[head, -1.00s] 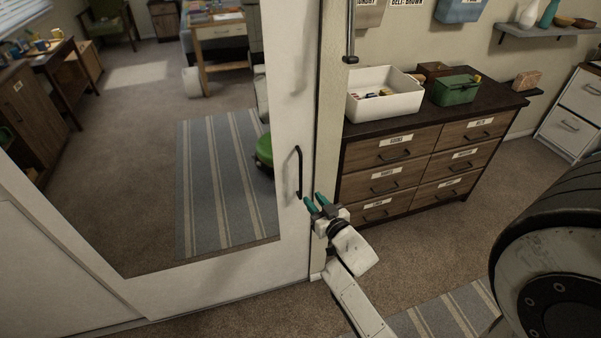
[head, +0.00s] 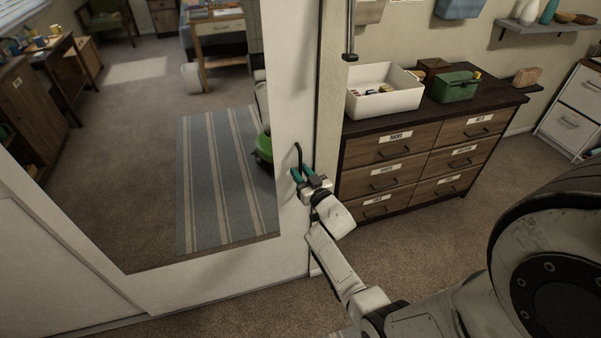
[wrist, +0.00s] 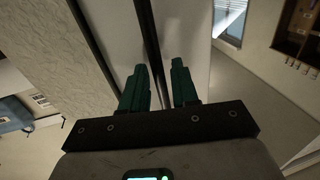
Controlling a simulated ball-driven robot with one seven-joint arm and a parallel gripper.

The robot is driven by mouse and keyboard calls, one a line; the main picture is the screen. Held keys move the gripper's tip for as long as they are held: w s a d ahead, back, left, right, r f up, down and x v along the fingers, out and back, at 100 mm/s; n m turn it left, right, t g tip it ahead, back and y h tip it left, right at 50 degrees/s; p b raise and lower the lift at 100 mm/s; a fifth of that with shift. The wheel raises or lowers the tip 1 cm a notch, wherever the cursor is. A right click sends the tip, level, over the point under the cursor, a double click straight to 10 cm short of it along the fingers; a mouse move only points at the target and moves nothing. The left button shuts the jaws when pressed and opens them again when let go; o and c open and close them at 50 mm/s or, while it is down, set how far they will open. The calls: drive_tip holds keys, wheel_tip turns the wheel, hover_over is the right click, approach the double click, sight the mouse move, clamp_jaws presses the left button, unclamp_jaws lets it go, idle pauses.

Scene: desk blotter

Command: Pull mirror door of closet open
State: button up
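The mirror door (head: 293,90) of the closet stands at the left in the head view, with a white frame around a large mirror. It looks closed. Its dark upright handle (head: 298,154) is on the right side of the frame. My gripper (head: 302,173) is at the handle's lower part, with its green fingers pointing at the door. In the wrist view the two fingers of my gripper (wrist: 160,78) are apart, and a dark bar (wrist: 150,40), apparently the handle, runs between them. I cannot tell whether either finger touches it. The handle's lower end is hidden by the gripper.
A wooden dresser (head: 385,179) stands right of the closet, carrying a white bin (head: 384,102) and a green box (head: 455,88). A dark rod (head: 350,35) hangs beside the door's edge. Carpeted floor (head: 440,235) is open in front of the dresser.

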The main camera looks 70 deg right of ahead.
drive_tip(key=shift+w+d, duration=0.15)
drive_tip(key=shift+w, duration=0.05)
drive_tip(key=shift+c, duration=0.4)
clamp_jaws()
